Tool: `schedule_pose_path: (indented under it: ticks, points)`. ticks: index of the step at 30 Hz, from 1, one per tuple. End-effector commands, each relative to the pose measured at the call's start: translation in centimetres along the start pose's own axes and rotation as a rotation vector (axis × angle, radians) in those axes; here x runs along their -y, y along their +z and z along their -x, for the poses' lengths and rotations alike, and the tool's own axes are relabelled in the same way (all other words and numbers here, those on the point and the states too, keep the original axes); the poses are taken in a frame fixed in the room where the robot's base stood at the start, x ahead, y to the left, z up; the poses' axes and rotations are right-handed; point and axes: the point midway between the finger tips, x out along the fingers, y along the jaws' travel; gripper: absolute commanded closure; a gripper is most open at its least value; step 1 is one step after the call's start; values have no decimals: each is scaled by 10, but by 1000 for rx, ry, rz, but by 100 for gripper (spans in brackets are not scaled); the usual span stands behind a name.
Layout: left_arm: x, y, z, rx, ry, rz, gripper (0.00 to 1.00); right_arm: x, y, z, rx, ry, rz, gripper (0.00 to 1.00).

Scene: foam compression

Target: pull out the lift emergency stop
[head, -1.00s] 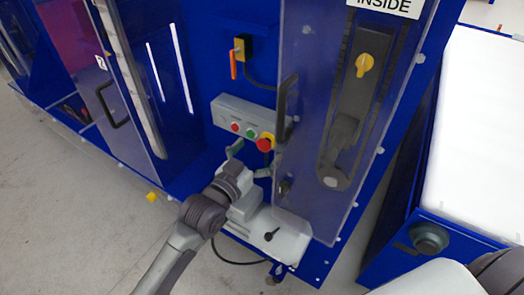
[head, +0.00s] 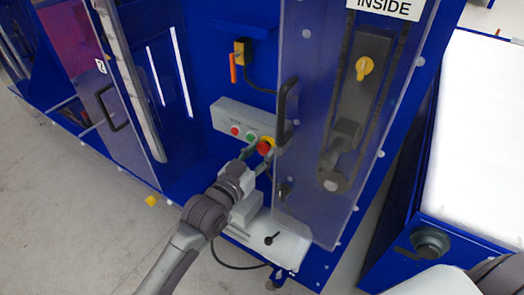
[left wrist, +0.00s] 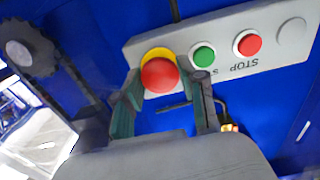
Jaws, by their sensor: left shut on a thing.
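The lift emergency stop is a red mushroom button (head: 265,147) on a yellow base, at the right end of the grey control box (head: 229,116). In the left wrist view the red button (left wrist: 160,76) sits between my fingers, with its yellow base (left wrist: 158,54) behind it. My left gripper (head: 257,153) reaches up to the box from below and is shut on the button, one finger on each side. It also shows in the left wrist view (left wrist: 166,84). The exact contact at the button's sides is partly hidden. My right gripper is not in view.
A green button (left wrist: 204,55) and a smaller red button (left wrist: 248,43) are beside the stop. A clear door with a black handle (head: 287,110) stands close on its right. An orange-handled switch (head: 233,68) is above. A white ledge (head: 285,245) lies below.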

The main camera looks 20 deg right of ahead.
Motion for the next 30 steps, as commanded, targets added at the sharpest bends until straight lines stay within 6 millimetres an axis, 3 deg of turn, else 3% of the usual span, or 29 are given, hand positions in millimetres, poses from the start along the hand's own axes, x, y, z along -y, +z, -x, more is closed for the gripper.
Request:
schedule_pose_path:
  ticks: [2, 26, 27, 30]
  points:
    - [0, 0, 0, 0, 0, 0, 100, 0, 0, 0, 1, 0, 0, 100]
    - [0, 1, 7, 3, -1, 0, 100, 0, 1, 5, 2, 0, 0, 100]
    - [0, 1, 7, 3, 0, 0, 56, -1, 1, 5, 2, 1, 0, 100]
    - [0, 1, 7, 2, 0, 0, 40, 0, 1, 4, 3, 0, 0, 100]
